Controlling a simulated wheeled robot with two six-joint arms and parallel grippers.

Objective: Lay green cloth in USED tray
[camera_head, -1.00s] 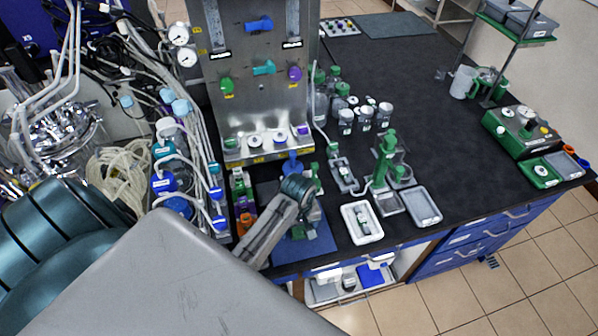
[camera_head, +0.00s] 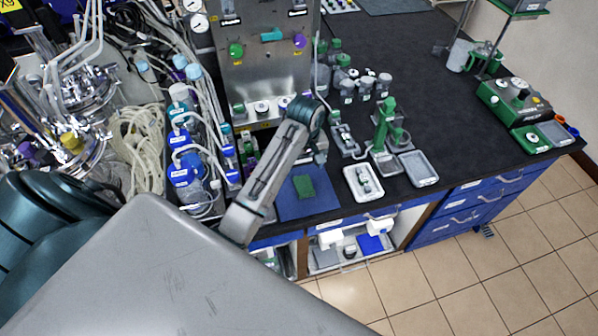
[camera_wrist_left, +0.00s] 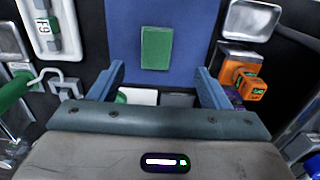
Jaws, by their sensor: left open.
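The green cloth (camera_head: 304,187) lies as a small folded rectangle on the blue mat (camera_head: 318,208) at the bench's front edge. In the left wrist view the cloth (camera_wrist_left: 156,48) lies beyond my left gripper (camera_wrist_left: 161,82), whose two fingers are apart with no cloth between them. In the head view this gripper (camera_head: 319,155) hangs behind the cloth, partly hidden by its wrist. I cannot read a USED label on any tray. A white tray (camera_head: 351,190) holding small items and an empty grey tray (camera_head: 418,168) stand right of the mat. My right gripper is not in view.
A green stand (camera_head: 384,125) rises behind the trays. The steel panel (camera_head: 268,75) and tubed bottles (camera_head: 185,150) crowd the left.

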